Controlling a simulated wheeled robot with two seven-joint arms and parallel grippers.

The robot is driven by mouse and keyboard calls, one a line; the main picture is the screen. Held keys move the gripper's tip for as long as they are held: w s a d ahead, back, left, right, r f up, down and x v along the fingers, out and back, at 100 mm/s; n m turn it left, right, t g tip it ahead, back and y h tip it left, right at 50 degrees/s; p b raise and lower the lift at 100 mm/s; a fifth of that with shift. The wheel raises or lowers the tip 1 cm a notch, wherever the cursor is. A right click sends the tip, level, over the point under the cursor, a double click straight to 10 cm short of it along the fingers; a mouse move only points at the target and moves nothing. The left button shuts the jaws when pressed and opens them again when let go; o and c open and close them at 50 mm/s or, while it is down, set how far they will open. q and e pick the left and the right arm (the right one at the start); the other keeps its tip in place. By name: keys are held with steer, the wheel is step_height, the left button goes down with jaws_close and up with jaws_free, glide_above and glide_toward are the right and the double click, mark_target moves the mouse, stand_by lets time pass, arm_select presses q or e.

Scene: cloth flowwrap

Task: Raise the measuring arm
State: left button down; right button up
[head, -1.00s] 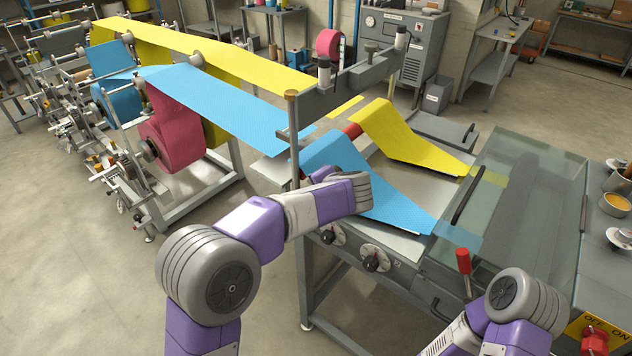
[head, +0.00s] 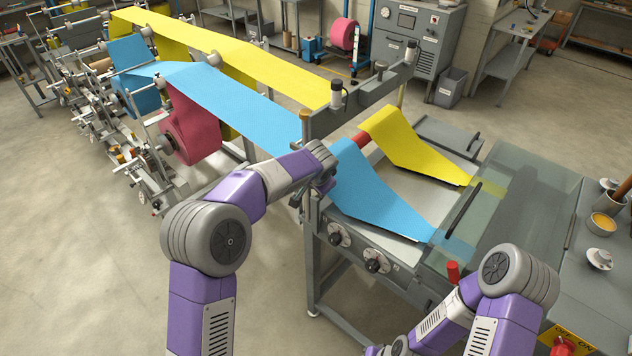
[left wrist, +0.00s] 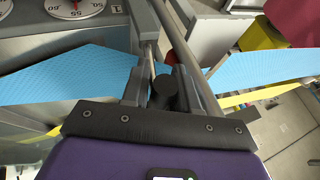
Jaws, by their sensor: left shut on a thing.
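The measuring arm, seemingly the grey crossbeam (head: 360,95) with white-topped sensors, spans above the cloth webs. A brass-capped post (head: 304,116) stands at its near end. My left gripper (head: 325,178) is at the near end of this beam, beside the blue cloth; its fingers are mostly hidden in the head view. In the left wrist view, my left gripper (left wrist: 165,82) is shut on a dark round-ended handle (left wrist: 163,92) between its fingers. Whether the handle joins the beam is hidden. My right arm is at the lower right; its gripper is out of view.
The blue web (head: 230,105) and yellow web (head: 250,65) run from the rolls to the machine. Blue cloth (head: 375,195) slopes down beside my left wrist. Two dials (head: 376,262) are on the front panel. A glass cover (head: 500,215) and red lever knob (head: 452,272) are to the right.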

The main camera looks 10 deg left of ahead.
arm_select(q)
steer(key=shift+w+a+r, duration=0.25)
steer(key=shift+w+a, duration=0.05)
steer(key=shift+a, duration=0.35)
steer(key=c, duration=1)
jaws_free()
steer(key=shift+f, duration=0.1)
steer(key=shift+d+f, duration=0.15)
steer(key=shift+d, duration=0.05)
steer(key=shift+v, duration=3.8)
